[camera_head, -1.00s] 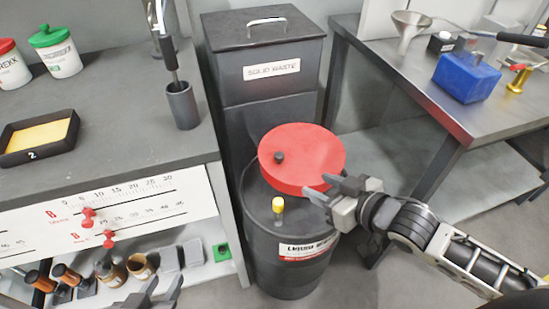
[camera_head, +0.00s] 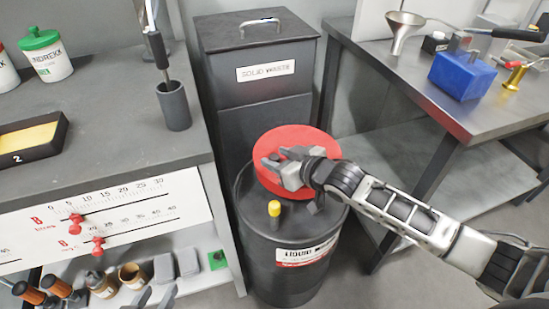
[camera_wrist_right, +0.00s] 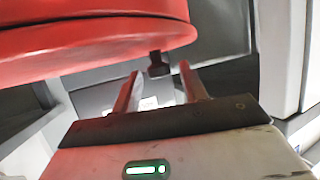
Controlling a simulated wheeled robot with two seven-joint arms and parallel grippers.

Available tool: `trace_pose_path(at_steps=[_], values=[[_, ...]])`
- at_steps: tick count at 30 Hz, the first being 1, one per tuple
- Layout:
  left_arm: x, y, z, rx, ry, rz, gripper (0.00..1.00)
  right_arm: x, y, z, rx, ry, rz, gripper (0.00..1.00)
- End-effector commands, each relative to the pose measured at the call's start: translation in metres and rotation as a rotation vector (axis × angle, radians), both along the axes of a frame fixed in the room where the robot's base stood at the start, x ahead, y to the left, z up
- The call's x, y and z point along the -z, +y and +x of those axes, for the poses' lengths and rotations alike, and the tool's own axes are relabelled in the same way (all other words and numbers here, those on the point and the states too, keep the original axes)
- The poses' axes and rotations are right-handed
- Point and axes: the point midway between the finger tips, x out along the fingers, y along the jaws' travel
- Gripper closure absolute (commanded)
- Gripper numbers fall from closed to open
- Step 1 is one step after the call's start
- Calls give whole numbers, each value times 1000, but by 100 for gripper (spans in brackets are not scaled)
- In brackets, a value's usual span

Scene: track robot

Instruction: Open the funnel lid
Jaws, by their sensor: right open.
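The round red funnel lid (camera_head: 315,145) lies on top of the dark liquid waste drum (camera_head: 262,238). Its small black knob (camera_wrist_right: 158,64) sits near the lid's edge and shows in the right wrist view, where the red lid (camera_wrist_right: 90,35) fills the top left. My right gripper (camera_head: 277,160) is over the lid at the knob. Its fingers (camera_wrist_right: 160,88) are apart, one on each side of the knob's line, and I see no grip on it. My left gripper (camera_head: 154,297) shows only its spread fingertips at the bottom edge, away from the drum.
The solid waste bin (camera_head: 262,100) is behind. The left bench (camera_head: 100,125) and right table (camera_head: 475,105) flank the drum. Floor is free at right front.

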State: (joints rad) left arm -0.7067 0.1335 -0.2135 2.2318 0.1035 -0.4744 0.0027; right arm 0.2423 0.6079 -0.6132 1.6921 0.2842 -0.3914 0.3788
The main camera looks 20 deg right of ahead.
Motion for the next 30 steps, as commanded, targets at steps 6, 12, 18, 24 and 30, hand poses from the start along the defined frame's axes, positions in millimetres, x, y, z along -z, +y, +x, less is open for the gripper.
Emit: trace_pose_path(at_steps=[6,12,18,24,30], values=[[3,-1,0,2,-1,1,64,7,7,14,0,1,0,57],[3,-1,0,4,0,2,64,7,7,14,-1,1,0,57],[3,-1,-1,5,0,3,64,7,7,14,-1,1,0,90],[2,-1,-1,6,0,1,64,6,6,14,1,1,2,100],[-7,-1,-1,5,4,-1,64,-3,-8,10,22,4,37,100]])
